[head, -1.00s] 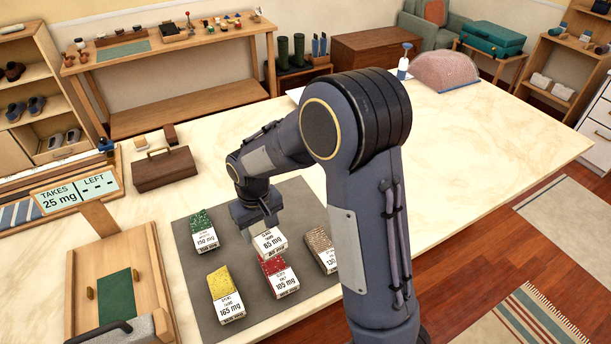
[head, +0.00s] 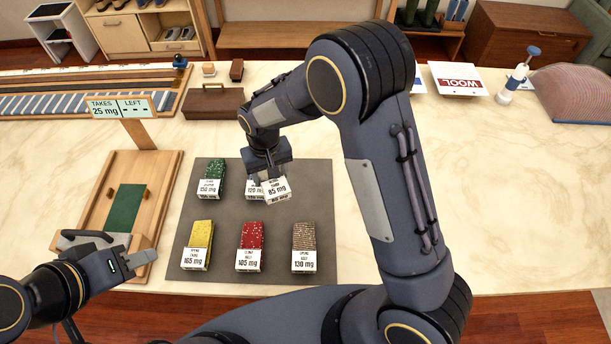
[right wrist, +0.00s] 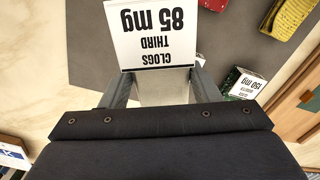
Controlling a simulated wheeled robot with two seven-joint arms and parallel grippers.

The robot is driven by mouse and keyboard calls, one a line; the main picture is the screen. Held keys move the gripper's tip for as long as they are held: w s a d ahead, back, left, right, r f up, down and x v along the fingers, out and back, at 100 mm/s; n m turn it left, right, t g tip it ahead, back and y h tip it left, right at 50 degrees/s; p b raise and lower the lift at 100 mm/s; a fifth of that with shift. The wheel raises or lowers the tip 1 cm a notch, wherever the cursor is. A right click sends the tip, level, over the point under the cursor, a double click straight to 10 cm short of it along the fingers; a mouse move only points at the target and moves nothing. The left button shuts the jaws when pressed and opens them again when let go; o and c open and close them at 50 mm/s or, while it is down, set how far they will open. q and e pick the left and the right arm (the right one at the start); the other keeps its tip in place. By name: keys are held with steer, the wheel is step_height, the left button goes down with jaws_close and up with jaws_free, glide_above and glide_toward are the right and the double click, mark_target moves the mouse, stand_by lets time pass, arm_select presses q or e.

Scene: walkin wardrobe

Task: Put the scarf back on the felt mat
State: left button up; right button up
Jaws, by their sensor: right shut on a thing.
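The grey felt mat (head: 205,262) lies on the pale table in the head view.
On the mat stand green (head: 211,176), yellow (head: 197,240), red (head: 250,245) and brown (head: 304,245) packets. A wooden tray (head: 160,185) with a "TAKES 25 mg" sign (head: 120,106) is left. A brown case (head: 213,104) stands behind. The mat's right back area looks bare.

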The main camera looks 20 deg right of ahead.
steer(key=w+d+f+b, duration=0.1)
steer(key=w+d+f, duration=0.25)
steer(key=d, duration=0.35)
steer(key=b, duration=0.3)
glide_above(305, 182)
steer(key=a, duration=0.1)
steer(key=f, duration=0.4)
steer(key=shift+s+a, duration=0.1)
steer(key=shift+s, duration=0.15)
steer(key=shift+w+d+f, duration=0.15)
steer(key=shift+d+f, duration=0.15)
steer(key=shift+w+d+f+b, duration=0.15)
steer(key=shift+f+b, duration=0.4)
steer(key=shift+f, duration=0.4)
steer(key=shift+d+f+b, duration=0.15)
steer(key=shift+f+b, duration=0.4)
steer(key=shift+f, duration=0.35)
steer(key=shift+f, duration=0.2)
steer(key=o, duration=1.1)
steer(key=shift+r, duration=0.1)
